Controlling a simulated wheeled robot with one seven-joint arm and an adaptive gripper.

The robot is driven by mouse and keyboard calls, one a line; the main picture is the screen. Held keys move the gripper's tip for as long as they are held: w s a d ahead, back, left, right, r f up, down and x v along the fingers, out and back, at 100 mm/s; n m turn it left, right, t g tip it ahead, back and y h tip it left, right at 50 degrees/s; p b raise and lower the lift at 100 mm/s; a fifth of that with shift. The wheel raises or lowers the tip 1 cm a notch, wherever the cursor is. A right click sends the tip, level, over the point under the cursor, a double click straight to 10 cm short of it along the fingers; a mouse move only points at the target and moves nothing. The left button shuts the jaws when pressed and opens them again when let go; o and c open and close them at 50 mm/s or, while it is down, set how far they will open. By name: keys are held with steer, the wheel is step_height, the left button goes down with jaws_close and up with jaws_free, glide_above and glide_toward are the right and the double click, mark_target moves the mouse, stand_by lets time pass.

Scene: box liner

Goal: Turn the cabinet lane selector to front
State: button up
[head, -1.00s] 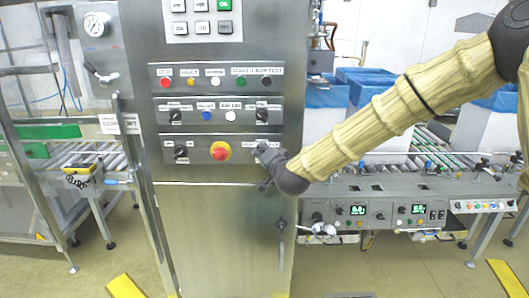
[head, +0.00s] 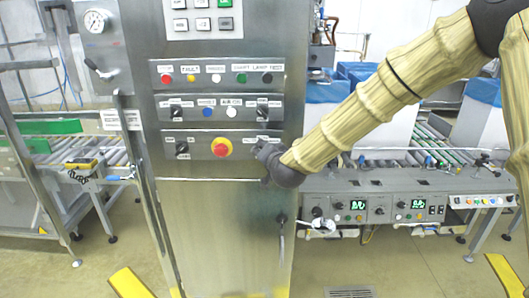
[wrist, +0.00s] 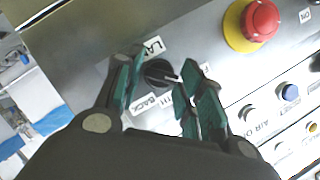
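The lane selector is a small black knob (wrist: 160,73) with a white pointer line on the steel cabinet panel. Contact cannot be made out. In the head view my gripper (head: 266,156) is at the right end of the lower control row and hides the knob.
A red emergency stop on a yellow base (head: 221,148) sits close left of my gripper; it also shows in the wrist view (wrist: 262,20). Another black selector (head: 182,148) is further left. Rows of buttons lie above. A roller conveyor (head: 430,160) stands at the right.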

steer(key=shift+o, duration=0.9)
steer(key=shift+r, duration=0.1)
steer(key=v, duration=1.2)
